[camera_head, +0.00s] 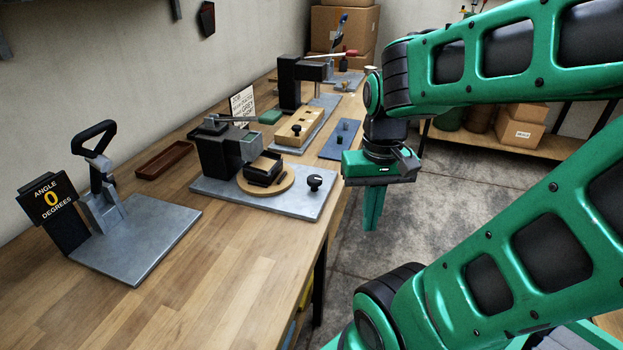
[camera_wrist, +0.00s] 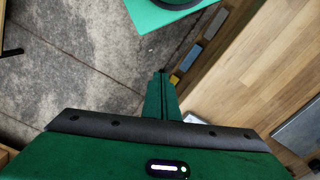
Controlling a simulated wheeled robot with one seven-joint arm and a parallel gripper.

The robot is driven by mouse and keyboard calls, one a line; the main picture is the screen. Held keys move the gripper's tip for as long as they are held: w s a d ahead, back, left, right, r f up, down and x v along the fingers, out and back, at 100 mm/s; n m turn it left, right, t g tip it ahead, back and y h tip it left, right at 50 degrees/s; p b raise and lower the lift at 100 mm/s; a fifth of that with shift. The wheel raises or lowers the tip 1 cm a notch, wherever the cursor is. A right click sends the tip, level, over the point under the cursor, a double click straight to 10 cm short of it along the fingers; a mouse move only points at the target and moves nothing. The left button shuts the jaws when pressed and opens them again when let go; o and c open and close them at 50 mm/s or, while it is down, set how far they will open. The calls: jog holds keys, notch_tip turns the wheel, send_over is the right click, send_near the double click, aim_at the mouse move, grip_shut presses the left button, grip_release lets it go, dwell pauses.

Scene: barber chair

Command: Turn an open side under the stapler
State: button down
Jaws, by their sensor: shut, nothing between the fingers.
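The stapler (camera_head: 215,150) is a black bench unit with a grey head and a lever ending in a green grip (camera_head: 270,117). It stands on a grey metal base plate (camera_head: 305,200). A round tan turntable (camera_head: 282,186) on that plate carries a small dark box (camera_head: 262,168) beside the stapler's head. Which sides of the box are open is too small to tell. A black knob (camera_head: 315,182) stands on the plate's right part. My green gripper (camera_head: 371,228) points down, shut and empty, right of the bench and apart from the stapler. Its fingers also show in the wrist view (camera_wrist: 161,76).
The wooden bench (camera_head: 200,290) also holds an angle fixture (camera_head: 140,240) reading 0 degrees, a brown tray (camera_head: 164,160), a black press (camera_head: 290,80) and a blue plate (camera_head: 341,139). Cardboard boxes (camera_head: 340,25) stand at the back. The bench's front is clear.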

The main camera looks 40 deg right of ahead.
jog(key=c, duration=1.4)
grip_release()
jog(key=shift+s+d+r, duration=0.2)
jog(key=shift+s+r, duration=0.05)
jog(key=shift+r, duration=0.4)
jog(key=shift+o, duration=0.9)
jog(key=shift+w+d+r, duration=0.2)
jog(key=shift+w, duration=0.3)
jog(key=shift+w+d+r, duration=0.15)
jog(key=shift+w+r, duration=0.05)
jog(key=shift+w, duration=0.3)
notch_tip(320, 180, up, 4)
jog(key=n, duration=0.4)
send_over(314, 178)
notch_tip(314, 178, down, 11)
jog(key=shift+f, duration=0.1)
jog(key=c, duration=1.1)
